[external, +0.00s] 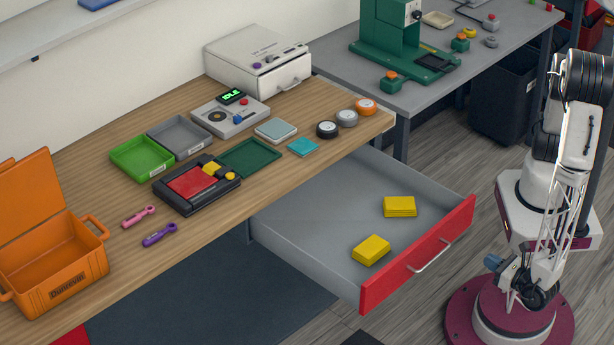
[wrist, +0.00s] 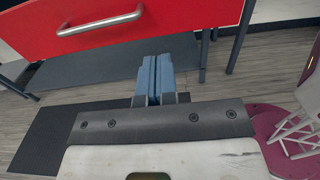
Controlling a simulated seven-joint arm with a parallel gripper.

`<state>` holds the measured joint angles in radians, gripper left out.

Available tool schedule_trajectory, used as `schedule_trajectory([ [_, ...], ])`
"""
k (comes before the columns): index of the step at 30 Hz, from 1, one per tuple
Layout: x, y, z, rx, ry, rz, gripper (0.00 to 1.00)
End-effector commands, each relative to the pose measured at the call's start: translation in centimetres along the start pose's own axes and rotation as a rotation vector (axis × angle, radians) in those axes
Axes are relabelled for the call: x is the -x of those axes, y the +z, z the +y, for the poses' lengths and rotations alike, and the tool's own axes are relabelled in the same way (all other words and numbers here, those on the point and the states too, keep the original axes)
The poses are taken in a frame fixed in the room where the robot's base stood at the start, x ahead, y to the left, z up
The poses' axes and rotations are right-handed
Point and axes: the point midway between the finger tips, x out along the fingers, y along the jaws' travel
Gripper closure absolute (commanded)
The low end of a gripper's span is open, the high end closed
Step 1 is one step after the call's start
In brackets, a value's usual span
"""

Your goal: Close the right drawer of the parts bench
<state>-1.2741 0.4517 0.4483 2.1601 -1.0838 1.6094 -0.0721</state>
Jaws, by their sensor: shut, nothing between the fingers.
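The drawer of the wooden parts bench (external: 75,210) is pulled far out, showing its grey inside (external: 310,205). Its red front (external: 388,283) has a silver bar handle (external: 430,254). In the wrist view the red front (wrist: 190,18) fills the top left, with the handle (wrist: 100,24) on it. Two yellow blocks, one nearer (external: 371,250) and one farther (external: 399,206), lie in the drawer. My gripper (external: 492,262) is shut and empty, with blue fingers (wrist: 155,72). It is in front of the drawer front, apart from it and below handle height.
On the bench stand an orange case (external: 55,255), green (external: 140,157) and grey (external: 180,136) trays, a white boxy unit (external: 250,55) and small parts. A grey table (external: 400,92) with a green machine stands behind. The floor between drawer and arm is clear.

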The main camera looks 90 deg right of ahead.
Motion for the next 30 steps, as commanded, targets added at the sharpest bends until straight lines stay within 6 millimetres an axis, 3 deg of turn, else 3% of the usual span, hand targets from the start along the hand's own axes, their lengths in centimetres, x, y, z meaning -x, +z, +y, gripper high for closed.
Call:
schedule_trajectory([
  [11, -1.9, 0.0, 0.0, -0.001, -0.002, 0.001, 1.0],
  [30, -8.7, 0.0, 0.0, 0.0, -0.003, 0.0, 1.0],
])
